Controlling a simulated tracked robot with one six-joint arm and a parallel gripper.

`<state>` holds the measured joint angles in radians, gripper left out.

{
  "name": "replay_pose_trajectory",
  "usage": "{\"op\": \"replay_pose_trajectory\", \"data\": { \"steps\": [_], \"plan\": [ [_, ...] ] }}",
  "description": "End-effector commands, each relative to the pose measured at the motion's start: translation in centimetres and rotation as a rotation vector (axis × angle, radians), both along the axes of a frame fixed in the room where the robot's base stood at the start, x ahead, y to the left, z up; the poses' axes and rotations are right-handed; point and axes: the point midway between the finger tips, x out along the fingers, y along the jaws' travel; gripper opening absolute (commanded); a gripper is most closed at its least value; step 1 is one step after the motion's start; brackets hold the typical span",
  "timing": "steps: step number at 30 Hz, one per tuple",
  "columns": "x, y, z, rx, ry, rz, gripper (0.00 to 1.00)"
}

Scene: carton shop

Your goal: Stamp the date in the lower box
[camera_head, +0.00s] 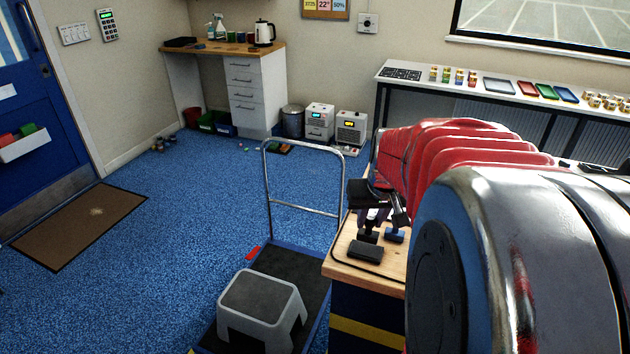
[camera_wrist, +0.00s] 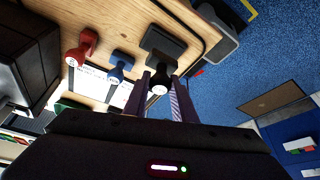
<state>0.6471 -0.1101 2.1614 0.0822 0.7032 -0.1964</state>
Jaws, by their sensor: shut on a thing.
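My gripper (camera_head: 375,215) is at the corner of the wooden workbench (camera_head: 345,262). In the wrist view its two fingers (camera_wrist: 162,92) are shut around the round knob of a black stamp (camera_wrist: 158,89). A flat black block (camera_wrist: 170,42), seemingly a pad, lies close beside the stamp; it also shows in the head view (camera_head: 366,252). Whether the stamp touches it I cannot tell. A blue stamp (camera_wrist: 118,66) and a red stamp (camera_wrist: 80,48) stand on the bench beside it. White printed paper (camera_wrist: 90,82) lies behind them, partly hidden; its boxes cannot be read.
A dark box (camera_wrist: 28,65) stands at the left in the wrist view. A trolley (camera_head: 296,262) bearing a grey step stool (camera_head: 262,305) stands beside the bench. A long white table (camera_head: 470,84) with trays and small pots runs along the back wall. Blue floor is open to the left.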

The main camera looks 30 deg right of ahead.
Motion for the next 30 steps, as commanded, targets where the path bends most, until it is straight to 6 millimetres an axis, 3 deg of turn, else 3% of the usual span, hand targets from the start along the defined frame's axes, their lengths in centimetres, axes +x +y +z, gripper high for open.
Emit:
{"op": "replay_pose_trajectory", "data": {
  "steps": [10,30],
  "plan": [
    [0.0,0.0,-2.4,0.0,0.0,0.0,0.1],
    [0.0,0.0,-2.7,0.0,-0.001,-0.001,0.1]
  ]
}}
